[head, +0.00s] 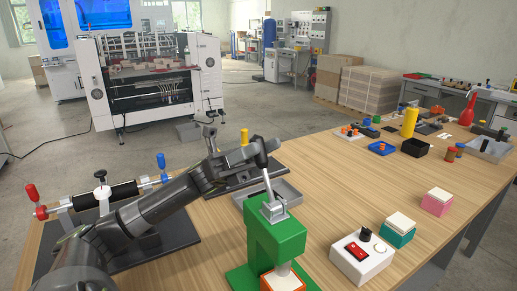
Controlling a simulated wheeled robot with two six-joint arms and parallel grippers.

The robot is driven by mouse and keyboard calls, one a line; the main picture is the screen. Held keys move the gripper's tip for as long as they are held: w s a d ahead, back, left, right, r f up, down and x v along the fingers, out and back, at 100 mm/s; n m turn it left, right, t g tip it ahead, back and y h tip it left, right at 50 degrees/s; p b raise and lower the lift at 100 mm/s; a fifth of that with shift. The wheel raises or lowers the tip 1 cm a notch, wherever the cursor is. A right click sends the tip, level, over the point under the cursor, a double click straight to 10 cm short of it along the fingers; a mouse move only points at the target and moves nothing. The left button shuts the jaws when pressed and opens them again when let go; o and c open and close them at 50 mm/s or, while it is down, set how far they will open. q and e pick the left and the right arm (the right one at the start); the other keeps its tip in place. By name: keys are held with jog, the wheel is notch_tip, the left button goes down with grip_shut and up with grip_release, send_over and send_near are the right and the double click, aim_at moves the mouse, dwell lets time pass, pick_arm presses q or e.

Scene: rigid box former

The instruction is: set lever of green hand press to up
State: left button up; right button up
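The green hand press (276,240) stands on the near middle of the wooden table. Its silver lever (268,184) rises steeply from the bracket on top and leans slightly left. The dark upper end of the lever meets my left gripper (264,150), which reaches in from the left. The gripper is at the lever's top; whether its fingers are closed around the knob or only touch it is not clear. An orange block with a white top (283,279) sits under the press head, partly cut off by the frame. My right gripper is not in view.
A white switch box with a red rocker (361,257) stands right of the press, with teal (398,230) and pink (436,202) blocks beyond. A grey tray (285,190) lies behind the press. A roller fixture (104,196) is at left. The table's middle right is clear.

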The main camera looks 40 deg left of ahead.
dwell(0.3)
pick_arm(q)
jog(key=shift+a+f, duration=0.2)
jog(key=shift+a, duration=0.05)
jog(key=a, duration=0.8)
jog(key=s+a, duration=0.1)
jog(key=a, duration=0.3)
jog(key=shift+a+f+p, duration=0.1)
jog(key=shift+a+p, duration=0.1)
jog(key=shift+p, duration=0.2)
